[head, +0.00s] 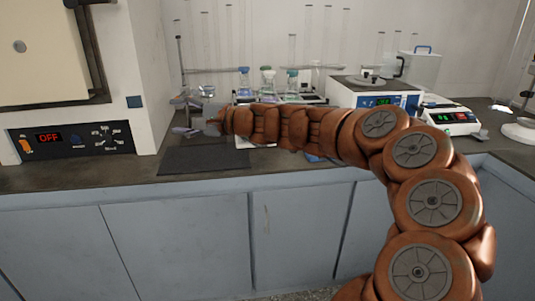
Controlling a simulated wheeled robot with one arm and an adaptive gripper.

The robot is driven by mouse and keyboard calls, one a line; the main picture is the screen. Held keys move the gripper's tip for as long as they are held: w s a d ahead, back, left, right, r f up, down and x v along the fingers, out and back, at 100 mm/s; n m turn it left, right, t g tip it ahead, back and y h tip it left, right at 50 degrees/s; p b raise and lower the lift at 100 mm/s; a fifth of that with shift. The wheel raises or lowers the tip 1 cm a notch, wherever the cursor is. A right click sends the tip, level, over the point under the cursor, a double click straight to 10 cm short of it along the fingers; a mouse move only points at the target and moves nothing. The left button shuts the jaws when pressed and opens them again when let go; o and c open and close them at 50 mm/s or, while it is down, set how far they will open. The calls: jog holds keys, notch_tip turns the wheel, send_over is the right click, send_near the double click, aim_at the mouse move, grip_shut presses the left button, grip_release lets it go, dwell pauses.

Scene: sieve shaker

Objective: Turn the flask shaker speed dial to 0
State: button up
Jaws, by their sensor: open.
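The flask shaker seems to be the rack with several flasks (266,80) at the back of the bench. My arm crosses in front of it and hides most of its front, so I cannot make out its speed dial. My gripper (178,115) is at the left end of my arm, above the bench and left of the flasks. Its fingers are spread apart, point left, and hold nothing.
An oven-like unit (70,139) with an "OFF" display stands at the left. A dark mat (205,161) lies below my gripper.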

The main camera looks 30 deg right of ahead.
jog(key=w+d+f+m+t+h+b, duration=0.1)
jog(key=d+f+m+h, duration=0.3)
jog(key=d, duration=0.7)
jog(key=w+d+f+m+t+h+b, duration=0.2)
jog(key=d+f+m, duration=0.4)
jog(key=d+f, duration=0.3)
jog(key=w+d+f+m+t+h+b, duration=0.1)
jog(key=w+d+f+m+h+b, duration=0.2)
jog(key=d, duration=1)
jog(key=shift+w+d+f+m+t+h, duration=0.1)
jog(key=shift+w+f+m+h, duration=0.1)
jog(key=shift+f+m+h, duration=0.35)
jog(key=shift+w+d+f+m+t+h, duration=0.15)
jog(key=shift+f+m+h, duration=0.1)
jog(key=shift+f+h, duration=0.25)
jog(key=shift+w+d+f+m+t+h, duration=0.1)
jog(key=shift+w+f+m+h, duration=0.1)
jog(key=shift+f+m+h, duration=0.35)
jog(key=shift+w, duration=3.75)
grip_shut()
